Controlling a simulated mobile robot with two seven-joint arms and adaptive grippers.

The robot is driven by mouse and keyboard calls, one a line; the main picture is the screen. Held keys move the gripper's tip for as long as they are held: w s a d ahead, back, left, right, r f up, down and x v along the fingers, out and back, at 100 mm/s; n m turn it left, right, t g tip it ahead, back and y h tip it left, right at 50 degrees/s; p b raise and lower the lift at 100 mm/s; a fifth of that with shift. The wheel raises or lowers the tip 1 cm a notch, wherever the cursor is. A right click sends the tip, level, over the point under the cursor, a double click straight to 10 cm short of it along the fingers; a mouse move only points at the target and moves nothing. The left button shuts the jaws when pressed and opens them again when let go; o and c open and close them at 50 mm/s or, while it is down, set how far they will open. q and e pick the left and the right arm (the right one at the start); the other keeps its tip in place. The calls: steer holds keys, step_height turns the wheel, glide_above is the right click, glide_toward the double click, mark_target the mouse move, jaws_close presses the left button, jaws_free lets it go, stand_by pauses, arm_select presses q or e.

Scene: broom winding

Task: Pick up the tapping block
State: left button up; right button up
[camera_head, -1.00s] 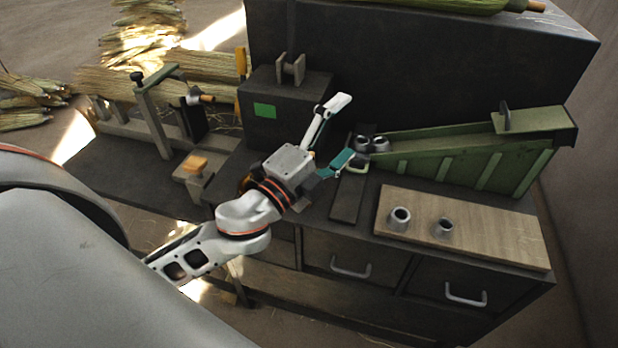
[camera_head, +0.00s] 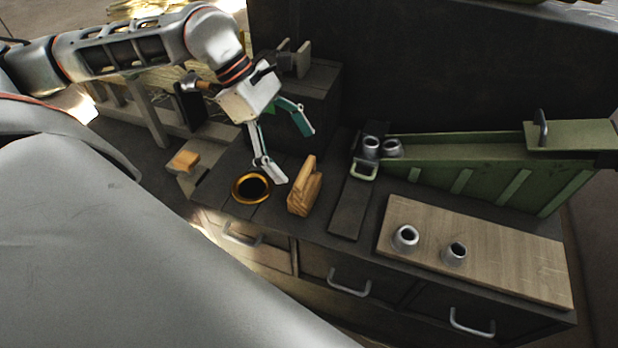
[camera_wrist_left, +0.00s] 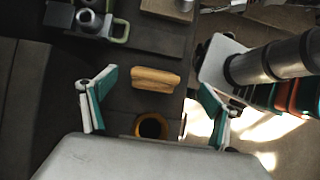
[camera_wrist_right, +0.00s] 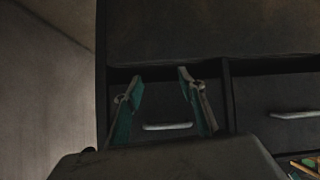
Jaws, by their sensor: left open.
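The wooden tapping block (camera_head: 305,187) stands on the dark bench top, with a raised ridge or handle. It also shows in the left wrist view (camera_wrist_left: 156,81), lying between the lines of the two fingers. My left gripper (camera_head: 289,148) is open and empty. It hangs above the bench, just left of and behind the block in the head view, apart from it. My right gripper (camera_wrist_right: 160,77) is open and empty in the right wrist view, facing drawer fronts. It does not show in the head view.
A gold-rimmed dark ring (camera_head: 252,187) sits left of the block. A wooden board (camera_head: 490,250) with two metal collars lies to the right. A green trough (camera_head: 480,175) stands behind the board. A dark box (camera_head: 325,90) stands behind the left gripper.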

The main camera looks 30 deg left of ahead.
mark_target(302, 169)
arm_select(q)
steer(key=shift+y, duration=0.3)
steer(key=x, duration=0.4)
steer(key=a+x, duration=0.1)
steer(key=x, duration=0.2)
steer(key=shift+w+a+f, duration=0.1)
steer(key=shift+a+f, duration=0.05)
steer(key=shift+f, duration=0.15)
steer(key=c, duration=1.6)
steer(key=shift+c, duration=1.4)
steer(key=shift+r, duration=0.15)
